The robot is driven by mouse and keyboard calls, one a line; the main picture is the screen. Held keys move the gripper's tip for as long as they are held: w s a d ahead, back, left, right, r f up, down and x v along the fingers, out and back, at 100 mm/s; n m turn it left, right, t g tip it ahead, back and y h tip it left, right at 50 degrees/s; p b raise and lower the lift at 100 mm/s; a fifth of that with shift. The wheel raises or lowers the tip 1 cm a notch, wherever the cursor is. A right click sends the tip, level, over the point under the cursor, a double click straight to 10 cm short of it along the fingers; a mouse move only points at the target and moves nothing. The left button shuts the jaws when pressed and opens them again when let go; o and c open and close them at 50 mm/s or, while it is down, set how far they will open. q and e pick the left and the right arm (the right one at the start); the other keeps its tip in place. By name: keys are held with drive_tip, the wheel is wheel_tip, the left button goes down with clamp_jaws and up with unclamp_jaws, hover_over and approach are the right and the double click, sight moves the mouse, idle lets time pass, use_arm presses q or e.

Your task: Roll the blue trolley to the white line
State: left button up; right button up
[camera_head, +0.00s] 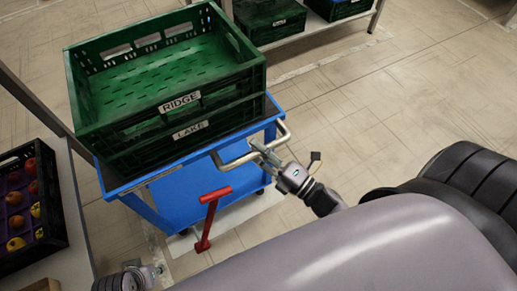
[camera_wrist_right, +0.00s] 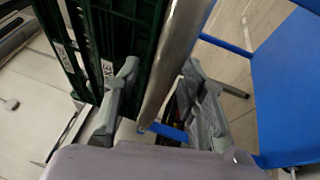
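The blue trolley (camera_head: 190,193) stands left of centre in the head view, with two stacked green crates on top, the upper labelled RIDGE (camera_head: 180,102) and the lower LAKE (camera_head: 190,130). Its bent metal handle (camera_head: 240,160) faces me. My right gripper (camera_head: 262,150) is at the handle. In the right wrist view the handle bar (camera_wrist_right: 175,60) passes between its spread fingers, with a gap beside the left finger. My left gripper (camera_head: 155,271) is at the bottom left, away from the trolley; its fingers are unclear. A pale strip (camera_head: 245,214) lies on the floor by the trolley's near side.
A red T-shaped lever (camera_head: 207,220) stands at the trolley's near side. A dark crate of fruit (camera_head: 52,230) sits on a bench at the left. More green crates (camera_head: 270,22) stand on a rack behind. Tiled floor (camera_head: 400,90) is clear to the right; another pale strip (camera_head: 325,62) crosses it.

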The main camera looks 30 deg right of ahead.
drive_tip(key=v, duration=1.2)
drive_tip(key=shift+w, duration=0.1)
idle(0.5)
